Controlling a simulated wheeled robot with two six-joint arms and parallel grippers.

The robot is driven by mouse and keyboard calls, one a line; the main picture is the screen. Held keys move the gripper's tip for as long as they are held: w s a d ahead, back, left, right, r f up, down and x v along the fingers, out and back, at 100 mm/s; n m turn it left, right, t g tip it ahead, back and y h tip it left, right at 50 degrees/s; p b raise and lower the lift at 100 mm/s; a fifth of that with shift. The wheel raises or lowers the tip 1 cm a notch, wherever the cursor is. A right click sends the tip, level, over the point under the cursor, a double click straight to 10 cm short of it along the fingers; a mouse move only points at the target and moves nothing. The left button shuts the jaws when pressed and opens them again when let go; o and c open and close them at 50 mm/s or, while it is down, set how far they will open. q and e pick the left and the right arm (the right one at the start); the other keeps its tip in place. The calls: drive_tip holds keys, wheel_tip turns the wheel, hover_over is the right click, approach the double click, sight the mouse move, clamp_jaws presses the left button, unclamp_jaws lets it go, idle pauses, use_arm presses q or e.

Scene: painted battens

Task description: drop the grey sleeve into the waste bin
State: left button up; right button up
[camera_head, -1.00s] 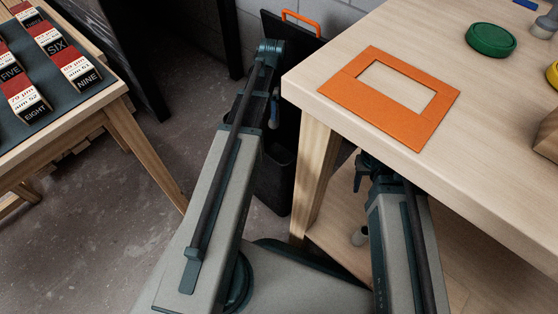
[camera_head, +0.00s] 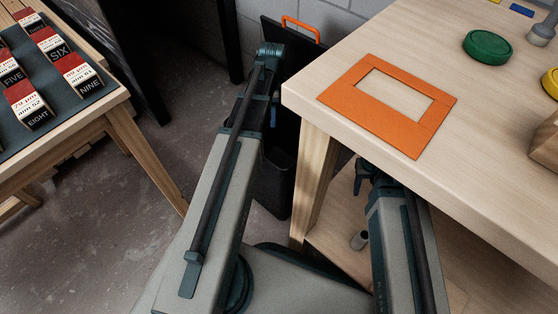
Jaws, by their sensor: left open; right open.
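The dark waste bin (camera_head: 272,190) stands on the floor left of the near table leg, partly behind my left arm. Its inside is hidden. A small grey cylinder (camera_head: 358,240), with a dark opening at one end, is on the lower shelf under the table; it looks like the grey sleeve. My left gripper (camera_head: 273,116) is mostly hidden behind its own arm, above the bin; it is open. My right gripper (camera_head: 360,184) is open under the table's front edge, above the grey cylinder and apart from it in the picture.
The table (camera_head: 310,100) bears an orange frame (camera_head: 365,103), a green disc (camera_head: 489,46) and a yellow disc (camera_head: 552,82). Its leg (camera_head: 316,185) stands between my arms. A dark board with an orange handle (camera_head: 300,27) leans behind. A side table (camera_head: 120,100) with labelled blocks is left.

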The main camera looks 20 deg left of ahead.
wheel_tip(320, 180, up, 7)
drive_tip(key=p, duration=0.6)
drive_tip(key=shift+f, duration=0.15)
